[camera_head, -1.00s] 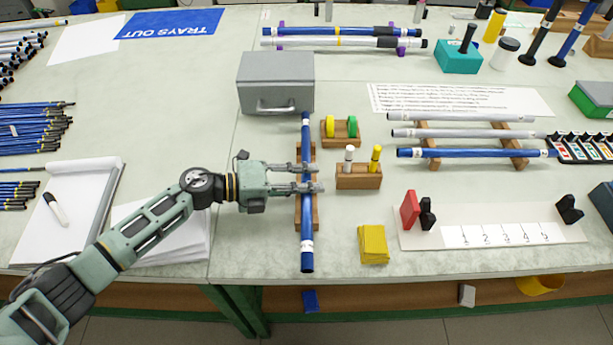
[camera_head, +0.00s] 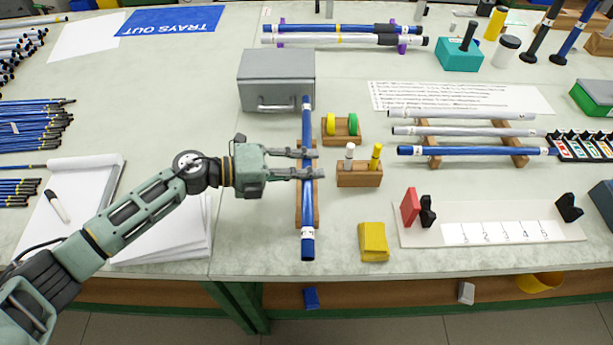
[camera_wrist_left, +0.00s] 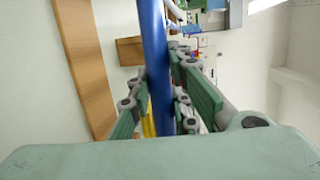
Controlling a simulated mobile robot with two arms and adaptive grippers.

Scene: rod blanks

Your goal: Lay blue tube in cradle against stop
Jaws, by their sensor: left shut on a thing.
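My left gripper (camera_head: 311,163) is shut on a long blue tube (camera_head: 307,218), gripping it near its middle. The tube points from the grey box toward the table's front edge. It also shows between the fingers in the left wrist view (camera_wrist_left: 155,55), apart from the wooden rack (camera_wrist_left: 85,65). In the head view that rack (camera_head: 299,208) is partly hidden beneath the tube. At the right, a pale board (camera_head: 480,240) bears two black cradle supports (camera_head: 428,212) (camera_head: 569,208) and a red stop block (camera_head: 410,208) beside the left support. My right gripper is not in view.
A grey box (camera_head: 276,80) stands by the tube's far end. Small wooden holders (camera_head: 358,176) (camera_head: 341,137) and a yellow pad (camera_head: 373,241) lie just right of it. Another blue tube (camera_head: 475,151) and grey tubes rest on a rack beyond the board.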

